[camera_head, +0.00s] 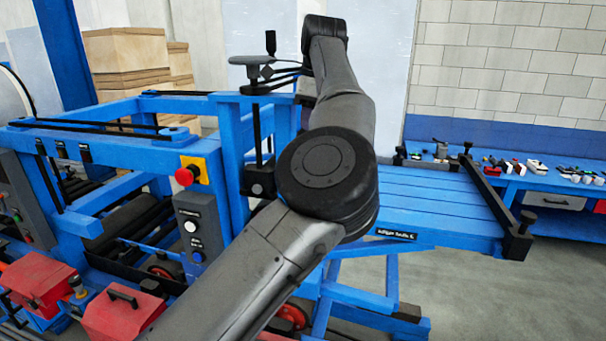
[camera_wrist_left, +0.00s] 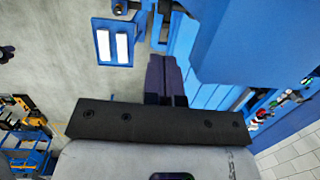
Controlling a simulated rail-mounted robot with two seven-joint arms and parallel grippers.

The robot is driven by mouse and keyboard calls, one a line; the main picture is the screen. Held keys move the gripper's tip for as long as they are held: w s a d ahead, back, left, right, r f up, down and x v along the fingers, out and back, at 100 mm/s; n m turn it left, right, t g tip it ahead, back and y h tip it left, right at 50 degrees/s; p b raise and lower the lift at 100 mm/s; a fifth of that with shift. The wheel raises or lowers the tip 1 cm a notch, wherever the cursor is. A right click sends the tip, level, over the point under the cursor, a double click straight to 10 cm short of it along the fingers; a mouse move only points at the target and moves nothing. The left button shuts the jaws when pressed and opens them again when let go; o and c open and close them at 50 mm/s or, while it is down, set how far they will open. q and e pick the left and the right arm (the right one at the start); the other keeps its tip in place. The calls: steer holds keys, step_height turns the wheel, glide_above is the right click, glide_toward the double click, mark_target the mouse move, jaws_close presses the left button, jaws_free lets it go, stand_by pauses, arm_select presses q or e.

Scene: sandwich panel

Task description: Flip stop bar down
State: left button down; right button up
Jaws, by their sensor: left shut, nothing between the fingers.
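The stop bar (camera_head: 488,195) is a long black bar across the right end of the blue slatted table (camera_head: 440,205) in the head view. It has a black bracket at its near end and a small upright piece at its far end. My left gripper (camera_wrist_left: 166,78) shows in the left wrist view with its dark fingers together and nothing between them. A blue slatted surface (camera_wrist_left: 205,70) lies just right of the fingers, and a dark bar-like piece is partly seen beyond the fingertips. I cannot tell if they touch it. In the head view I cannot make out this gripper; my right gripper is not seen.
My large dark arm covers the middle of the head view. A blue machine frame (camera_head: 100,135) with a red emergency button (camera_head: 184,177) stands left. A blue workbench (camera_head: 560,185) with small items runs along the back right wall. Floor at the lower right is clear.

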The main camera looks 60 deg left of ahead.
arm_select(q)
step_height(320, 180, down, 14)
steer(key=a, duration=0.2)
steer(key=shift+s+a+b, duration=0.2)
steer(key=shift+s+b, duration=0.15)
stand_by(0.4)
step_height(320, 180, down, 8)
steer(key=b, duration=0.4)
steer(key=shift+w+a+f, duration=0.1)
